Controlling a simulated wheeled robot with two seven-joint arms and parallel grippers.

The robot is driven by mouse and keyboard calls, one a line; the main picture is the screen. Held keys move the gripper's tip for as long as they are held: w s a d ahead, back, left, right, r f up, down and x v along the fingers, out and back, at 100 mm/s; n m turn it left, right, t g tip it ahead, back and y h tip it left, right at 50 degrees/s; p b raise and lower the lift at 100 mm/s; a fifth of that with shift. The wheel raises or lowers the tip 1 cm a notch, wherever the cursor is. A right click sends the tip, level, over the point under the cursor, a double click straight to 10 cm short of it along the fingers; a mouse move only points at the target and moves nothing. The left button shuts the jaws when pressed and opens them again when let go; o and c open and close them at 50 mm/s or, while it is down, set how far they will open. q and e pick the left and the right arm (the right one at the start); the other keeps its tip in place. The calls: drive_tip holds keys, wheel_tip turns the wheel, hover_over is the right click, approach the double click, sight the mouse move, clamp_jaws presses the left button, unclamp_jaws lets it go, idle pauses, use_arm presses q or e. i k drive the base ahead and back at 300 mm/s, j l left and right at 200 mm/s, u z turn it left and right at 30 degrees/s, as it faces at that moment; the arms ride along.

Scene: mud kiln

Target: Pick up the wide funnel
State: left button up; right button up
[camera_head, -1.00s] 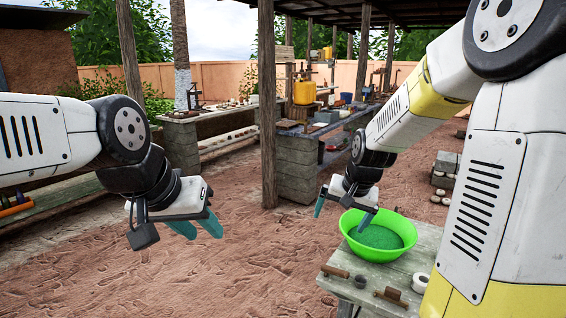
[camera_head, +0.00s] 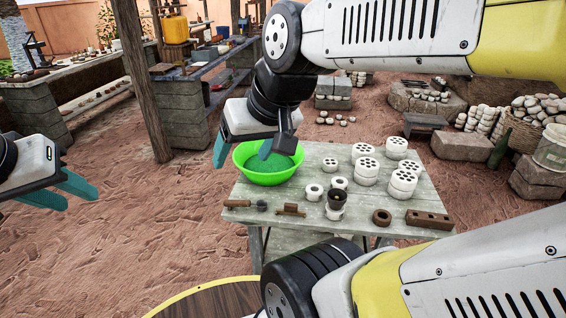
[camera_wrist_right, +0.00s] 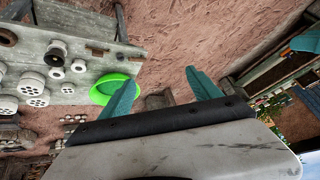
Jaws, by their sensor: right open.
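Nothing in view is plainly a wide funnel. A small dark cup-shaped piece (camera_head: 337,195) stands upright on a white ring on the table and could be a funnel; I cannot tell. It also shows in the right wrist view (camera_wrist_right: 57,47). A wide green bowl (camera_head: 240,154) with green contents sits at the table's back left corner, also in the right wrist view (camera_wrist_right: 100,92). My right gripper (camera_head: 241,153) is open and empty, in front of the bowl in the head view. Its fingers also show in the wrist view (camera_wrist_right: 161,85). My left gripper (camera_head: 72,190) is open and empty at the far left.
The weathered table (camera_head: 300,232) also bears several white perforated cylinders (camera_head: 403,183), white rings, a brown ring (camera_head: 381,217), a brown holed block (camera_head: 428,219) and small tools (camera_head: 290,209). A wooden post (camera_head: 143,80) stands left of the table. Bare ground lies between.

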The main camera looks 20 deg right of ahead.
sight(335, 206)
drive_tip(key=z, duration=1.55)
